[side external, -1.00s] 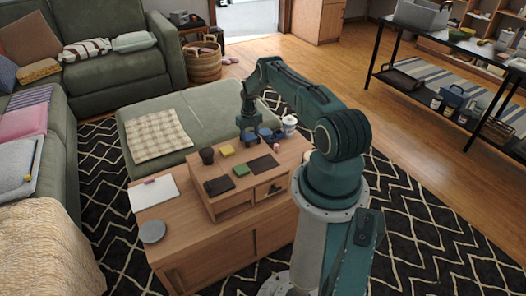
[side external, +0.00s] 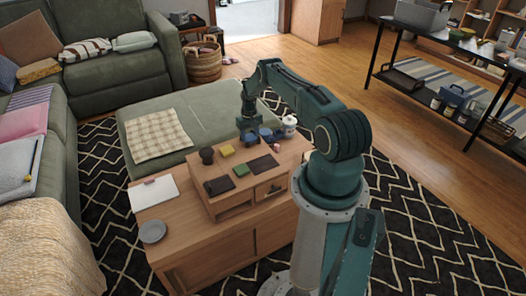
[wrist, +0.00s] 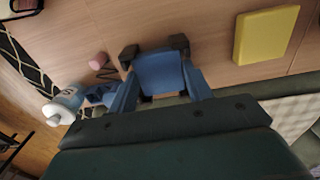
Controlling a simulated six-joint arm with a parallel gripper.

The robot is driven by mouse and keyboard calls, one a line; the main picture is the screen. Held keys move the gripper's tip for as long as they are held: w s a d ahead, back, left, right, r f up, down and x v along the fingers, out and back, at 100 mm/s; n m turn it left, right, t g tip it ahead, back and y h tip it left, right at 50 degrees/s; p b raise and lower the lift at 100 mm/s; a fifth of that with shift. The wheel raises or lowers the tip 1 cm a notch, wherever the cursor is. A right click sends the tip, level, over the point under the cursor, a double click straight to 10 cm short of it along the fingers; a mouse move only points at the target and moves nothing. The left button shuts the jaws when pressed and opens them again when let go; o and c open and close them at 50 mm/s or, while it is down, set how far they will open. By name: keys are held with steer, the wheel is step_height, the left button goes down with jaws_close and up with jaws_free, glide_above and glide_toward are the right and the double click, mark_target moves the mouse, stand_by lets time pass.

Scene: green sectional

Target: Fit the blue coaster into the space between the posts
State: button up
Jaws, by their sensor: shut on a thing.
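The blue coaster (wrist: 160,72) is a flat blue square between my gripper's two blue fingers (wrist: 157,68) in the wrist view. My gripper is shut on it, with a dark block at each fingertip. I cannot tell whether these dark blocks are finger pads or the posts. In the side view my gripper (side external: 248,136) points down at the back edge of the raised wooden top (side external: 222,203). The coaster cannot be made out clearly there, and I cannot tell whether it touches the wood.
A yellow block (side external: 227,151), also in the wrist view (wrist: 266,34), lies near my gripper. A dark cup (side external: 207,155), green block (side external: 241,170), dark mat (side external: 263,163) and dark box (side external: 219,185) share the top. A white lidded pot (side external: 289,123) and blue items (side external: 266,134) stand close right.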

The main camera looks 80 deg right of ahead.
steer(key=shift+f, duration=0.3)
stand_by(0.5)
steer(key=o, duration=1)
steer(key=shift+r, duration=0.15)
steer(key=shift+r, duration=3.85)
